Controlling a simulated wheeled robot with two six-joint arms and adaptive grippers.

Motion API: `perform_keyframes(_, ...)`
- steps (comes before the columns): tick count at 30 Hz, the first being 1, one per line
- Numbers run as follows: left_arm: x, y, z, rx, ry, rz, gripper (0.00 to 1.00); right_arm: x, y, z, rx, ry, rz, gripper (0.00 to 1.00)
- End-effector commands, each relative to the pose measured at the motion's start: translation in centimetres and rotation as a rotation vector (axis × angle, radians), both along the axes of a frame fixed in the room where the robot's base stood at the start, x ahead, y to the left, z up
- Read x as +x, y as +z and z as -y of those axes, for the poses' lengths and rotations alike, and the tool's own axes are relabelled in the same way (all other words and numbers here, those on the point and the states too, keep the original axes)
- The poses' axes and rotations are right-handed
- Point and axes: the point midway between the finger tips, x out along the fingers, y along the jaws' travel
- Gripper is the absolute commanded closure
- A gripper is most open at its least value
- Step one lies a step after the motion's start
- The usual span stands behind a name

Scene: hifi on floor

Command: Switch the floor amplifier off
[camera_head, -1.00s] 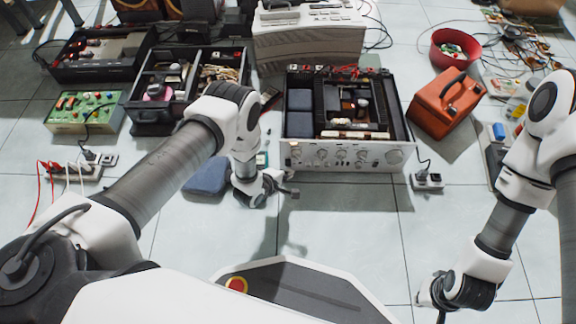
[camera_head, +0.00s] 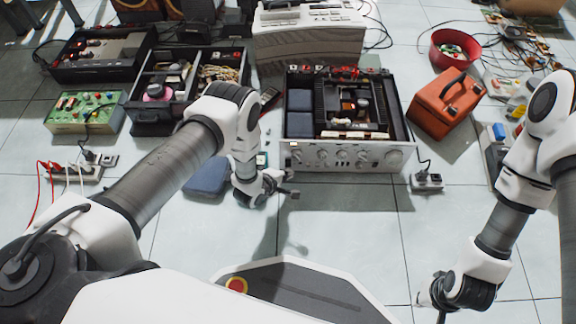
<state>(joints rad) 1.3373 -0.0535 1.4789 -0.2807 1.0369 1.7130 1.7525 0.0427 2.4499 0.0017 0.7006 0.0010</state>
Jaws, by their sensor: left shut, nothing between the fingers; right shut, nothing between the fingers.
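The floor amplifier (camera_head: 347,157) stands on the tiles at centre, its lid off and its inner parts showing. Its silver front panel faces me and carries several knobs. My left gripper (camera_head: 291,192) is shut and empty, low over the floor just in front of the panel's left end, apart from it. My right gripper (camera_head: 438,308) is shut and empty near the bottom right, well away from the amplifier. The amplifier's switch is too small to tell apart from the knobs.
A power socket block (camera_head: 427,181) with a plugged cable lies right of the amplifier. An orange case (camera_head: 447,103) and a red bowl (camera_head: 455,48) stand further right. A blue pad (camera_head: 207,176) lies left of my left gripper. The floor in front of the amplifier is clear.

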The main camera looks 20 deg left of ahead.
Motion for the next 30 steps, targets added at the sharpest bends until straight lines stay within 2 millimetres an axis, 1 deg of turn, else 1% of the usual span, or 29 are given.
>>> perform_keyframes(6, 0.7, -0.1, -0.2, 0.000, 0.000, 0.002, 1.00, 0.0, -0.5, 0.0, 0.000, 0.000, 0.000, 1.00)
perform_keyframes(17, 0.8, -0.1, -0.2, 0.000, 0.000, 0.001, 1.00, 0.0, -0.5, 0.0, 0.000, 0.000, 0.000, 1.00)
perform_keyframes(30, 1.3, -0.1, -0.4, 0.000, 0.001, 0.001, 1.00, 0.0, -0.8, 0.0, 0.000, 0.000, 0.000, 1.00)
